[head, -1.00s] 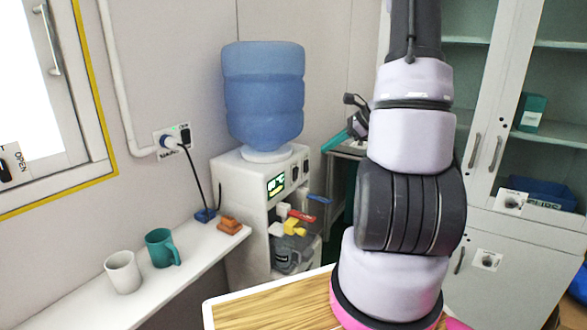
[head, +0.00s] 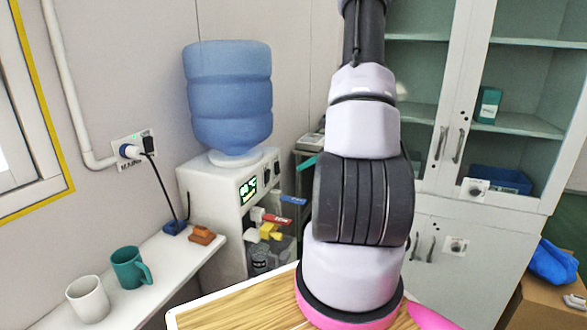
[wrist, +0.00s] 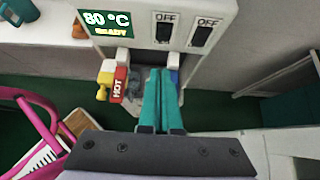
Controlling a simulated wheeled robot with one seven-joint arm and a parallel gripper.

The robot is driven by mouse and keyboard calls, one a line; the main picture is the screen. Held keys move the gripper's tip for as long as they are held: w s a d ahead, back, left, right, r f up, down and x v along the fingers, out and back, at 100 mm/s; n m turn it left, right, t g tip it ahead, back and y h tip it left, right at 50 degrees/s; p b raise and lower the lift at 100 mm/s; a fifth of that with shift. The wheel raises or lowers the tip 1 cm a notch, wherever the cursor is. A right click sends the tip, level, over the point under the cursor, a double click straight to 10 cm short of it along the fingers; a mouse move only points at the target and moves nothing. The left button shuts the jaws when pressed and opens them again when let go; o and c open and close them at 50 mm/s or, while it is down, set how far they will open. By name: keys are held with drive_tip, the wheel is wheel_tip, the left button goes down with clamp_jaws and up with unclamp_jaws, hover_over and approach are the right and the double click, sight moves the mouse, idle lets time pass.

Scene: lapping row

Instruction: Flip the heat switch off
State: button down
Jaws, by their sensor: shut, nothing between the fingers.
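The white water dispenser (head: 212,190) stands in the corner with a blue bottle (head: 228,95) on top. In the wrist view its display (wrist: 106,22) reads "80 °C READY". Right of the display are two dark rocker switches, a left one (wrist: 164,32) and a right one (wrist: 202,37), each with "OFF" printed above. Which one is for heat is not readable. My gripper (wrist: 160,72) has teal fingers, shut and empty, below the switches and apparently not touching them. In the head view my arm hides most of the gripper.
Below the panel are a red HOT tap (wrist: 119,84), a yellow part (wrist: 104,80) and a blue tap (head: 293,200). A shelf with a white mug (head: 88,299) and teal mug (head: 128,268) runs along the left. A wooden-topped surface (head: 235,312) lies in front; cabinets (head: 440,250) stand right.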

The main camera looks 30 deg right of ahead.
sight(267, 172)
drive_tip(key=shift+w+a+f, duration=0.8)
drive_tip(key=shift+w+a, duration=0.3)
drive_tip(key=shift+w, duration=0.3)
drive_tip(key=shift+w+a+f, duration=0.8)
drive_tip(key=shift+w+a, duration=0.35)
drive_tip(key=shift+w, duration=0.3)
drive_tip(key=shift+w+a+f, duration=0.8)
drive_tip(key=shift+w+a, duration=0.3)
drive_tip(key=shift+w, duration=0.3)
drive_tip(key=shift+w+a+r, duration=0.15)
drive_tip(key=shift+w+a, duration=0.1)
drive_tip(key=shift+d, duration=0.1)
drive_tip(key=shift+r, duration=0.75)
